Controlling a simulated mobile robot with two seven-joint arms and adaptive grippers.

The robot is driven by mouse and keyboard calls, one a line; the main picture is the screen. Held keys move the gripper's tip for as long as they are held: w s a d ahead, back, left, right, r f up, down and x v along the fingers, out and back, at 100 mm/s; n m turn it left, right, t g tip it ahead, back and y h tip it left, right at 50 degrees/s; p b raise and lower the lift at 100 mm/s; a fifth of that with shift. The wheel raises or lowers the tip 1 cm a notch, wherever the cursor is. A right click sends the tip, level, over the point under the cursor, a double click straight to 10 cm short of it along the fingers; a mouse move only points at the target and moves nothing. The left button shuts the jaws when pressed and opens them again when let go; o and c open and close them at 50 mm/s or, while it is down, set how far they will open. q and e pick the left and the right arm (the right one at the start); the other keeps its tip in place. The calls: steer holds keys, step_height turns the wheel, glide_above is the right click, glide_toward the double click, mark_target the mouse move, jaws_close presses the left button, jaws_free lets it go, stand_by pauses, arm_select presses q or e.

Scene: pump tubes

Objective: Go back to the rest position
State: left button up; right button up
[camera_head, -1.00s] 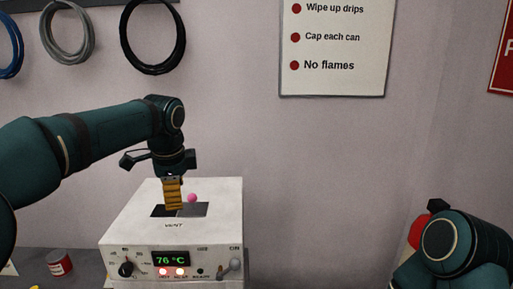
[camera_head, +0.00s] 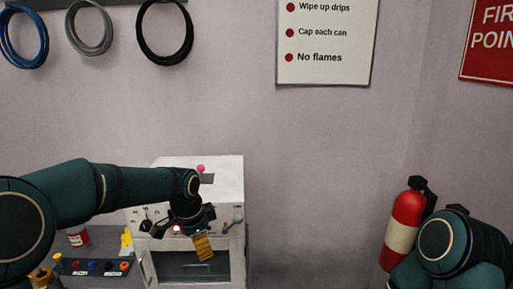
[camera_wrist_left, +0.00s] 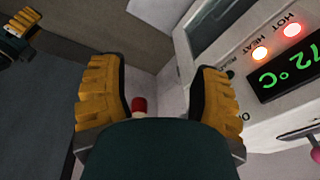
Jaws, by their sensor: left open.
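My left gripper (camera_head: 203,247) is in front of the white heater box (camera_head: 225,170), over its dark front opening, and hides part of its control panel. In the left wrist view its yellow-padded fingers stand wide apart with nothing held between them; the gripper (camera_wrist_left: 157,95) is beside the panel. The panel's green display (camera_wrist_left: 291,77) shows 72 °C there, next to lit lamps. My right arm (camera_head: 455,250) comes in at the lower right; its gripper is outside the head view. A yellow-fingered gripper part (camera_wrist_left: 20,22), probably my right one, shows at the wrist view's corner.
A lever (camera_head: 237,216) is at the panel's right. A red extinguisher (camera_head: 405,225) stands by my right arm.

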arm_select(q)
steer(key=s+d+f+n+h+b, duration=0.15)
steer(key=s+f+n, duration=0.35)
steer(key=f, duration=0.9)
steer(key=s+d+f+n+h+b, duration=0.1)
steer(key=s+d+f+n+b, duration=0.15)
steer(key=s+f, duration=0.75)
steer(key=s+f+n+b, duration=0.2)
steer(key=s+f+n, duration=0.5)
steer(key=f, duration=0.5)
steer(key=s, duration=0.2)
steer(key=shift+s+d, duration=0.15)
steer(key=shift+s, duration=0.2)
